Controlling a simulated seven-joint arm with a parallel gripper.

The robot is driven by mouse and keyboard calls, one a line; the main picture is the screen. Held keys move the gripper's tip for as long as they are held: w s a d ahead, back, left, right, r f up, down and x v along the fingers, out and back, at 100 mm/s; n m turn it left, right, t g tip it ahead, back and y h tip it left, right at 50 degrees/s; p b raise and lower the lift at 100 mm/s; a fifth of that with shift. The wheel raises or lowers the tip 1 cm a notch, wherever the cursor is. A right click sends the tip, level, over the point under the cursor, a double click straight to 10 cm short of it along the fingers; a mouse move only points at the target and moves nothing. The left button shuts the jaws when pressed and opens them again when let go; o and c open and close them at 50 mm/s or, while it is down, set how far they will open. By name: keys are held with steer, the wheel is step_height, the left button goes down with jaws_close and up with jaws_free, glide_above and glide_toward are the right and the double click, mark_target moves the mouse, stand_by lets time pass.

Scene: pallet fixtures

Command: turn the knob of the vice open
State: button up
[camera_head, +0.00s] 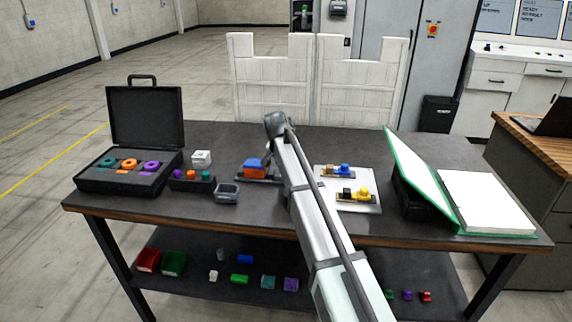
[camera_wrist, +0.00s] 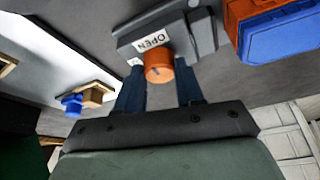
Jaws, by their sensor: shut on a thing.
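The vice shows in the wrist view as a grey body (camera_wrist: 203,30) with a white label reading OPEN. An orange knob (camera_wrist: 158,68) with a dark mark on its face sticks out below that label. My gripper (camera_wrist: 160,84) has one dark finger on each side of the knob and is shut on it. An orange and blue block (camera_wrist: 275,30) is beside the grey body at the upper right; it also shows in the head view (camera_head: 252,166), left of my arm. In the head view my arm hides the knob and the fingers.
A white plate (camera_head: 350,205) with small blue and yellow parts lies right of my arm. A green-edged binder (camera_head: 485,203) lies at the right.

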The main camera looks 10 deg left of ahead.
steer(key=o, duration=1)
steer(key=shift+o, duration=0.2)
steer(key=v, duration=1.3)
steer(key=shift+s+r, duration=0.2)
steer(key=shift+r, duration=0.15)
